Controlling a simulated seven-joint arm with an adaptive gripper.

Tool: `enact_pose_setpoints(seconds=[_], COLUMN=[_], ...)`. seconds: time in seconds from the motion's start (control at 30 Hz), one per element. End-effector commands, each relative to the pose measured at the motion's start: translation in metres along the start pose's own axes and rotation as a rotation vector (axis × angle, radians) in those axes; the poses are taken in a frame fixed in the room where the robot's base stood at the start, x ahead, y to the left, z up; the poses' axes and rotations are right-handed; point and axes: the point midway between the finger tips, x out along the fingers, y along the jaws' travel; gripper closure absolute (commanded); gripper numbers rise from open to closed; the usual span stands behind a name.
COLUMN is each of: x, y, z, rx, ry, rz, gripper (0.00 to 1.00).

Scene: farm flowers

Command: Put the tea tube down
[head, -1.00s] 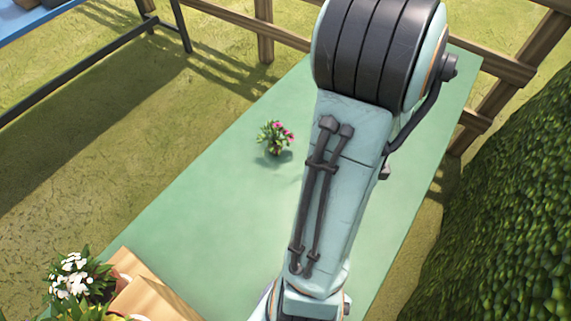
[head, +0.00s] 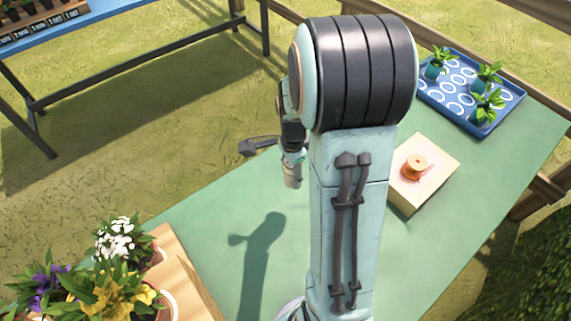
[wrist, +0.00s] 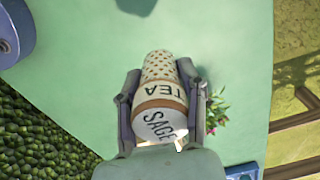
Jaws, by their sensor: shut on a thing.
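The tea tube (wrist: 160,97) shows in the wrist view, a dotted cylinder with a brown band and the words SAGE and TEA. My gripper (wrist: 160,72) is shut on it, one finger on each side. The green table (wrist: 85,75) shows beyond the tube, and a shadow lies on it near the top of the view. I cannot make out the tube clearly there.
A pink-flowered plant (wrist: 217,110) is beside my right finger in the wrist view. In the head view, a box (head: 432,185) bears an orange spool (head: 414,166). A blue tray (head: 447,108) holds small plants behind it. Potted flowers (head: 115,240) and a wooden crate (head: 180,275) are front left.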

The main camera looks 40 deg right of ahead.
Motion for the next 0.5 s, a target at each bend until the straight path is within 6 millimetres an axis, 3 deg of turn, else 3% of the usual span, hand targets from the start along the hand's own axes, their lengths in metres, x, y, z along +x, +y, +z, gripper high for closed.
enact_pose_setpoints(seconds=[0.23, 0.5], x=[0.033, 0.08], y=[-0.064, -0.101], z=[-0.026, -0.041], rx=[0.003, 0.004], ry=[-0.001, 0.0], rz=[0.002, 0.001], gripper=[0.97, 0.97])
